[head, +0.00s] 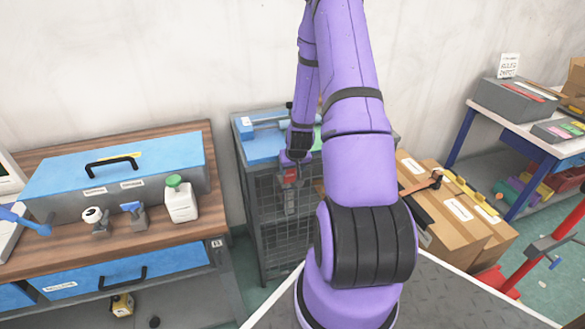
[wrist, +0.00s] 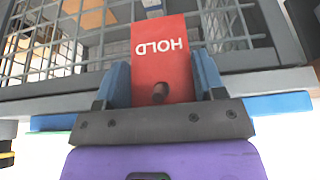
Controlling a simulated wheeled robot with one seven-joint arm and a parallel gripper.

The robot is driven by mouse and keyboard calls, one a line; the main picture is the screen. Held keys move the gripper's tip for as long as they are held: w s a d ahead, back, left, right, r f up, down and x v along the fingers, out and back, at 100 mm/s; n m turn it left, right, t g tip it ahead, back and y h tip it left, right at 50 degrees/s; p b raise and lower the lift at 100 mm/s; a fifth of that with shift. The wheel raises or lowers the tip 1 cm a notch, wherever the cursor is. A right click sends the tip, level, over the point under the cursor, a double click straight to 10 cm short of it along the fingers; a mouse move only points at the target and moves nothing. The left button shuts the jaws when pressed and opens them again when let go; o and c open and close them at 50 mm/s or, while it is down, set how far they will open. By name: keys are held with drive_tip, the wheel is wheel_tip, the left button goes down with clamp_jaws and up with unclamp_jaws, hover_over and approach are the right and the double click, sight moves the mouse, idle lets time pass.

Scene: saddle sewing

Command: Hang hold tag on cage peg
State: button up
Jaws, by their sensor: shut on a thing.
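A red hold tag (wrist: 160,62) is between the two blue fingers of my gripper (wrist: 162,78), with its HOLD lettering upside down in the wrist view. A dark spot shows in the tag near my gripper; I cannot tell whether it is only a hole or has a peg in it. In the head view the tag (head: 290,176) is at the front of the wire cage (head: 272,215), near its top, with my gripper (head: 293,161) above it. The cage also shows behind the tag in the wrist view (wrist: 228,25). I cannot make out the peg.
The blue cage top (head: 257,143) carries several items. A wooden workbench (head: 130,238) with a blue-lidded box (head: 112,170) and a white bottle (head: 180,202) stands left. Cardboard boxes (head: 455,222) stand right of my arm. My arm hides part of the cage.

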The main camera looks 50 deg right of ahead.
drive_tip(key=o, duration=0.9)
drive_tip(key=shift+r, duration=0.1)
drive_tip(key=v, duration=1)
drive_tip(key=shift+s+a+r, duration=0.1)
drive_tip(key=shift+r, duration=0.15)
